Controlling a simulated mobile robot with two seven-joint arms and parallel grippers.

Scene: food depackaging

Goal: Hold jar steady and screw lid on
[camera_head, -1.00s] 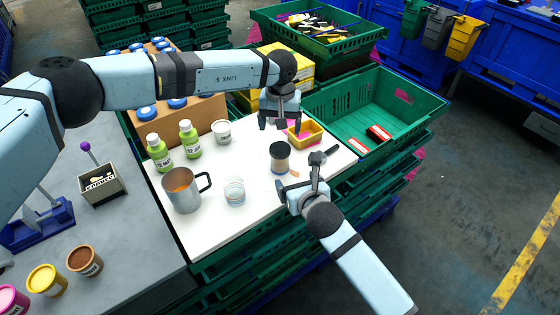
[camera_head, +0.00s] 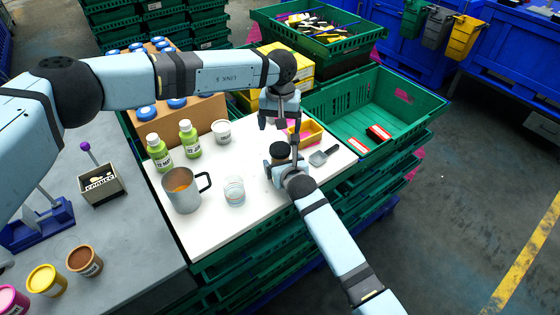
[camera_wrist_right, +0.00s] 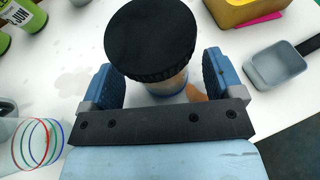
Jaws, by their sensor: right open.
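The jar (camera_wrist_right: 163,88) stands upright on the white table with its black lid (camera_wrist_right: 150,42) on top; in the head view the lid (camera_head: 279,150) shows beside my right gripper. My right gripper (camera_head: 282,168) is open, with one finger on each side of the jar in the right wrist view (camera_wrist_right: 160,84). A gap shows on at least the right side, between the jar and the finger. My left gripper (camera_head: 279,122) hangs above the table behind the jar, fingers pointing down and apart, with nothing seen between them. How tightly the lid sits cannot be told.
A grey scoop (camera_head: 322,156) lies right of the jar, and a yellow tray (camera_head: 311,133) stands behind it. A glass (camera_head: 234,190), a metal mug (camera_head: 184,190) and green bottles (camera_head: 158,152) stand to the left. A green crate (camera_head: 350,112) adjoins the table at the back right.

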